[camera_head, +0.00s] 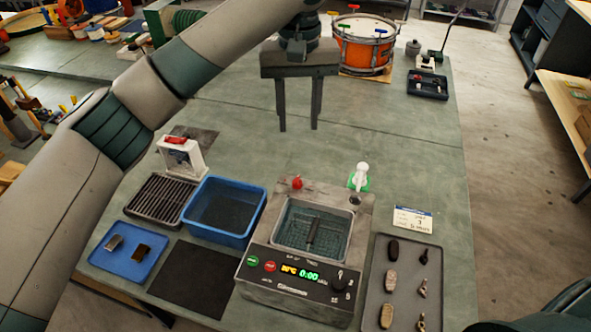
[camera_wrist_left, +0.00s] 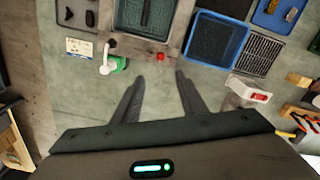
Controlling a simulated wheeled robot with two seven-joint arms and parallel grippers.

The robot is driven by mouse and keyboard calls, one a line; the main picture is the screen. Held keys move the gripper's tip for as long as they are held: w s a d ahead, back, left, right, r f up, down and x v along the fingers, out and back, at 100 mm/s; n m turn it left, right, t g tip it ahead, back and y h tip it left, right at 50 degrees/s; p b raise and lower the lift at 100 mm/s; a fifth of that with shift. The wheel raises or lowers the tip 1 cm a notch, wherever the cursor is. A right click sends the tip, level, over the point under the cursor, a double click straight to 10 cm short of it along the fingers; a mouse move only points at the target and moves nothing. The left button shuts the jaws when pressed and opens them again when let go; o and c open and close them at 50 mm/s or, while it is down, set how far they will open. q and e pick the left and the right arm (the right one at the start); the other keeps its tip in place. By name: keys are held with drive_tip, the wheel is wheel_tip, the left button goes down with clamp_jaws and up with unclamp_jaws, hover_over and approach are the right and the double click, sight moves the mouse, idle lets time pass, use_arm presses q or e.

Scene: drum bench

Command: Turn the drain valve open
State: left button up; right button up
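The cleaning unit (camera_head: 292,292) stands at the front of the bench, with a basin holding a dark part in a basket. A small red knob (camera_head: 297,183), which looks like the drain valve, sits at its back left corner. The knob also shows in the left wrist view (camera_wrist_left: 160,57), just beyond and between the fingertips. My left gripper (camera_head: 299,128) is open and empty, pointing down over the bench behind the unit, apart from the knob. The fingers also show in the left wrist view (camera_wrist_left: 159,76). My right gripper is not in view.
A blue tub (camera_head: 222,238) and dark rack (camera_head: 161,200) are left of the unit. A grey tray (camera_head: 403,306) with several parts is right. An orange drum (camera_head: 363,52) stands behind. The bench middle is clear.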

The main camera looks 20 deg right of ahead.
sight(298, 179)
use_arm(q)
wheel_tip(298, 179, down, 18)
drive_tip(key=p, duration=0.5)
drive_tip(key=shift+w+r, duration=0.15)
idle(0.3)
drive_tip(key=shift+c, duration=0.4)
clamp_jaws()
